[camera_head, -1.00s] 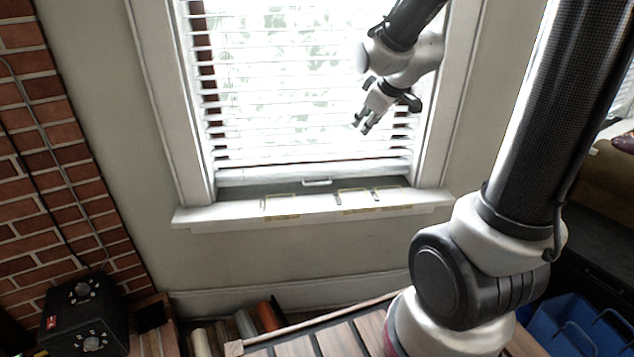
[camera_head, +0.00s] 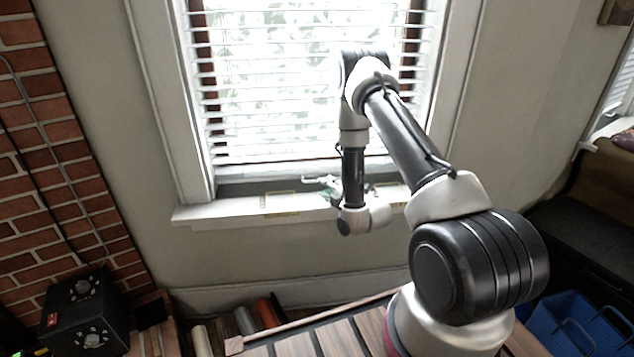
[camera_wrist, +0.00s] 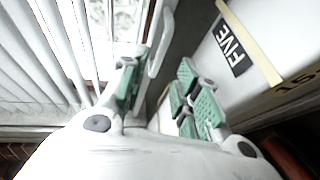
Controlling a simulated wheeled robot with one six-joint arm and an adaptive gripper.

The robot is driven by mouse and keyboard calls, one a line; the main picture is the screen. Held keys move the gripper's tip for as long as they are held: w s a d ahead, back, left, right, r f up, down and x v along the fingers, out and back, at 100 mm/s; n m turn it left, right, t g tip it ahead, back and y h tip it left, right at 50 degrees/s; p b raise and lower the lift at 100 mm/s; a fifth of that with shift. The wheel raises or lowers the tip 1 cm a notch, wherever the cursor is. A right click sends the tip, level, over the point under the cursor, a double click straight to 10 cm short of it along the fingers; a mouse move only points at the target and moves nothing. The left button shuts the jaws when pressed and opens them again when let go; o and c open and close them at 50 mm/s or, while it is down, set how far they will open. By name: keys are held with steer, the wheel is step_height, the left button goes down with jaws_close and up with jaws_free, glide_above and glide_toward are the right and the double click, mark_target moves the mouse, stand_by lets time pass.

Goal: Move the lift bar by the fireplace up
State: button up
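The lift bar is a small white handle (camera_head: 312,180) low on the window, just under the blind's bottom edge. In the wrist view a white bar (camera_wrist: 157,50), seemingly this handle, runs down between the fingertips, nearer the left finger. My gripper (camera_wrist: 165,88) is open, with green-padded fingers spread apart on either side of the bar's end. I cannot tell whether a finger touches it. In the head view my gripper (camera_head: 330,190) is at the sill, mostly hidden behind my wrist.
White slatted blinds (camera_head: 265,100) hang down over the window. The sill (camera_head: 235,212) below carries tape marks and labels, one reading "FIVE" in the wrist view. A black box with knobs (camera_head: 85,315) stands at lower left by the brick wall (camera_head: 50,170). Blue bins (camera_head: 575,325) are at lower right.

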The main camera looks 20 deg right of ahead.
steer(key=x, duration=0.7)
steer(key=shift+w, duration=0.3)
jaws_close()
